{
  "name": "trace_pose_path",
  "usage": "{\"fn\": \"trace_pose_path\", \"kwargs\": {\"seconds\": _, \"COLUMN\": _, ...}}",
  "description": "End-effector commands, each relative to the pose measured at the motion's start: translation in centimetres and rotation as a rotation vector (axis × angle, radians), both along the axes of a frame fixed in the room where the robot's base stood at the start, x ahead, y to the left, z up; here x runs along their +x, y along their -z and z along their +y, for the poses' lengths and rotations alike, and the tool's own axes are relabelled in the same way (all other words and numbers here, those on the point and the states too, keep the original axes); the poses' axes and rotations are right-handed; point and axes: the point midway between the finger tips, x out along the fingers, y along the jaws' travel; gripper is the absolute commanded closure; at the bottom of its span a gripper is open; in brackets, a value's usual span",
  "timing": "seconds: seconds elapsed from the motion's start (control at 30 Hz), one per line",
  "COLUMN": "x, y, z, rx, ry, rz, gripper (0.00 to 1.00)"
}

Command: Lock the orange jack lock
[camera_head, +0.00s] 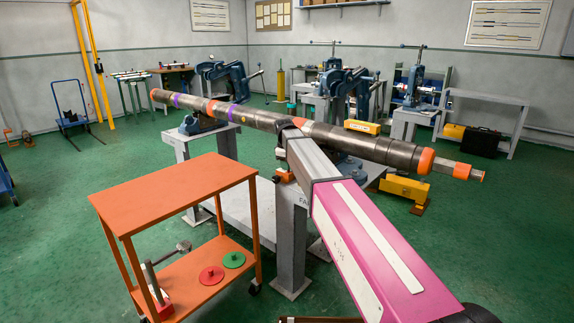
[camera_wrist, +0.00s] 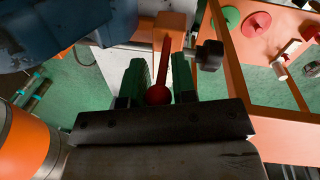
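The orange jack lock (camera_wrist: 174,24) is at the top middle of the wrist view. A red lever with a round red ball (camera_wrist: 159,95) runs from it toward my gripper. My gripper (camera_wrist: 160,78) is open, with one green-padded finger on each side of the red lever. A gap shows between the lever and each finger, and I cannot tell whether either touches it. In the head view a small orange part (camera_head: 285,176) shows at the table edge, below the end of my arm. My fingertips are hidden there.
A long dark pipe (camera_head: 330,134) with orange collars lies across blue vises above the grey table (camera_head: 292,235). An orange cart (camera_head: 175,190) stands at left, holding red and green discs on its lower shelf. A black knob (camera_wrist: 210,56) sits right of my fingers.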

Motion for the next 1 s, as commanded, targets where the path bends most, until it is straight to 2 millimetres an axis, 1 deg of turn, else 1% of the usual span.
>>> {"fn": "trace_pose_path", "kwargs": {"seconds": 0.17, "x": -0.05, "y": -0.06, "z": -0.22, "rx": 0.016, "ry": -0.001, "rz": -0.02, "gripper": 0.98}}
{"fn": "trace_pose_path", "kwargs": {"seconds": 0.3, "x": -0.51, "y": -0.13, "z": -0.63, "rx": 0.097, "ry": -0.001, "rz": -0.083, "gripper": 0.98}}
{"fn": "trace_pose_path", "kwargs": {"seconds": 0.5, "x": -0.58, "y": -0.2, "z": -0.97, "rx": 0.198, "ry": -0.001, "rz": -0.164, "gripper": 0.98}}
{"fn": "trace_pose_path", "kwargs": {"seconds": 0.83, "x": -0.36, "y": -0.3, "z": -0.91, "rx": 0.215, "ry": -0.002, "rz": -0.179, "gripper": 0.98}}
{"fn": "trace_pose_path", "kwargs": {"seconds": 0.87, "x": -0.36, "y": -0.3, "z": -0.91, "rx": 0.215, "ry": -0.002, "rz": -0.179, "gripper": 0.72}}
{"fn": "trace_pose_path", "kwargs": {"seconds": 0.9, "x": -0.35, "y": -0.3, "z": -0.92, "rx": 0.215, "ry": -0.002, "rz": -0.179, "gripper": 0.59}}
{"fn": "trace_pose_path", "kwargs": {"seconds": 0.93, "x": -0.37, "y": -0.3, "z": -0.91, "rx": 0.215, "ry": -0.002, "rz": -0.179, "gripper": 0.52}}
{"fn": "trace_pose_path", "kwargs": {"seconds": 1.0, "x": -0.4, "y": -0.28, "z": -0.89, "rx": 0.215, "ry": -0.001, "rz": -0.176, "gripper": 0.52}}
